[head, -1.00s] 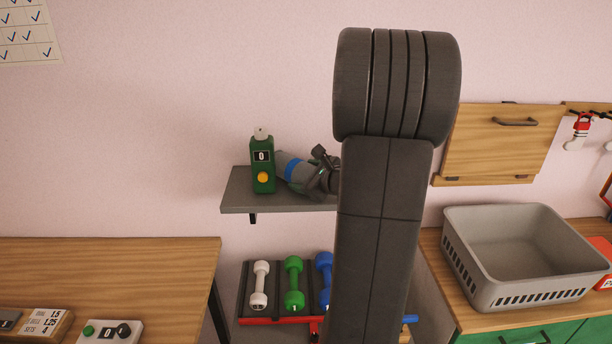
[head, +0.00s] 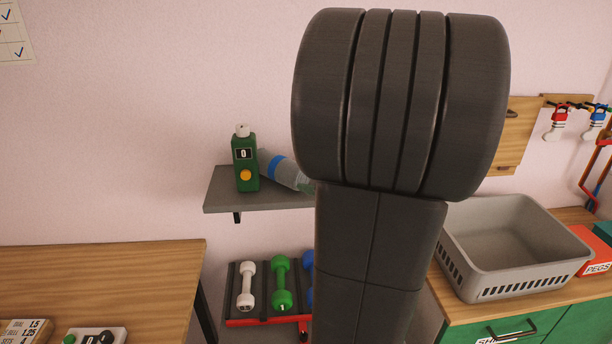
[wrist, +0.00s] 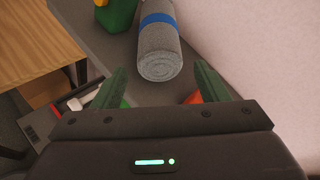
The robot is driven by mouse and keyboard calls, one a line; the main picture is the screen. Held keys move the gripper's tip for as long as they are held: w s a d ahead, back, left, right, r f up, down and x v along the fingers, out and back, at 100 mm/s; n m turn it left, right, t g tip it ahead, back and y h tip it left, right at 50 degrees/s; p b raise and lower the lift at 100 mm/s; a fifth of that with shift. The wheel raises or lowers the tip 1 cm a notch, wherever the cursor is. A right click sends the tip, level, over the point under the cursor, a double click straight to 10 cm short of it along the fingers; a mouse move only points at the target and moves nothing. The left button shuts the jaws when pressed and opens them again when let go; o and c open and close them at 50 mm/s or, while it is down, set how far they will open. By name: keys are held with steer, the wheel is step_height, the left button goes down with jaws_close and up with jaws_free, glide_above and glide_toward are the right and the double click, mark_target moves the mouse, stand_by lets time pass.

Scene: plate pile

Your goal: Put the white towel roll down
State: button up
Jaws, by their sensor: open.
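The towel roll (head: 285,172) looks light grey, not clearly white, with a blue band. It lies on its side on the grey wall shelf (head: 225,191). In the wrist view the roll (wrist: 160,45) points its round end toward my gripper (wrist: 161,72). My gripper is open, with its two green fingers apart and nothing between them. The fingertips sit just short of the roll's near end, one to each side of its line. In the head view my arm hides most of the gripper and the roll's right end.
Below the shelf is a rack with white (head: 247,286) and green (head: 282,283) dumbbells. A wooden table (head: 90,285) is at left. A grey basket (head: 515,250) stands on the right counter.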

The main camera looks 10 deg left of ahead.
mark_target(288, 170)
steer(key=o, duration=0.3)
steer(key=shift+s+d, duration=0.15)
steer(key=shift+d, duration=0.1)
steer(key=shift+o, duration=0.3)
steer(key=b, duration=0.3)
steer(key=shift+d, duration=0.15)
steer(key=shift+m+g, duration=0.3)
steer(key=b+x, duration=0.1)
steer(key=x, duration=0.1)
steer(key=r+b+x, duration=0.1)
steer(key=x, duration=0.1)
steer(key=b+x, duration=0.2)
steer(key=shift+a+r, duration=0.15)
steer(key=shift+a, duration=0.25)
steer(key=shift+p+x, duration=0.55)
steer(key=shift+x, duration=2.45)
